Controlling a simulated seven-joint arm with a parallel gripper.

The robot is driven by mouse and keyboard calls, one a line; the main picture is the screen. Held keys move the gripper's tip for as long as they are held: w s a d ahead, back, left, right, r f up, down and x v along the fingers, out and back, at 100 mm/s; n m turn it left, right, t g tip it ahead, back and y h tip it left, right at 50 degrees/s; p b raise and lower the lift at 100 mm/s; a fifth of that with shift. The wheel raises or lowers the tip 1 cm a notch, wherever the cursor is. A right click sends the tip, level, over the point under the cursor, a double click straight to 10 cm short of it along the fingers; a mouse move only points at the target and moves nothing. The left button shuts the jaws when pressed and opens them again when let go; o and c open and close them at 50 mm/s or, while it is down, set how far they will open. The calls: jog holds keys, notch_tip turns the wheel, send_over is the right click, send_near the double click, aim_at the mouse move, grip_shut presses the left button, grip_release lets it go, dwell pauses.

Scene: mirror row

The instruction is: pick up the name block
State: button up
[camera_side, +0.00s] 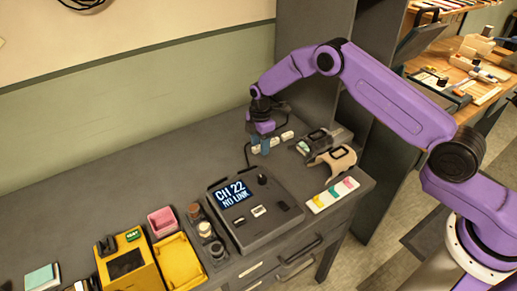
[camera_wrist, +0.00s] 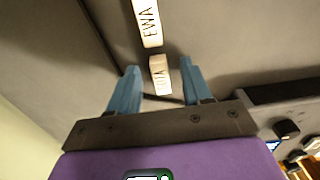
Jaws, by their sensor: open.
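My gripper (camera_side: 260,147) is low over the back right of the grey desk, fingers pointing down. In the wrist view its two blue fingers (camera_wrist: 158,68) are apart. A small white name block (camera_wrist: 160,76) with dark letters, hard to read, shows between the fingers, with a gap on each side. I cannot tell whether the fingers touch the desk.
A grey console (camera_side: 270,212) reading "CH 22 NO LINK" stands in front of the gripper. Headset-like items (camera_side: 338,158) and a white strip with coloured pieces (camera_side: 332,195) lie to the right. A dark cable runs near the gripper. The desk (camera_side: 120,170) at left is clear.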

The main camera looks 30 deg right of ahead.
grip_shut()
jog(key=shift+r, duration=0.15)
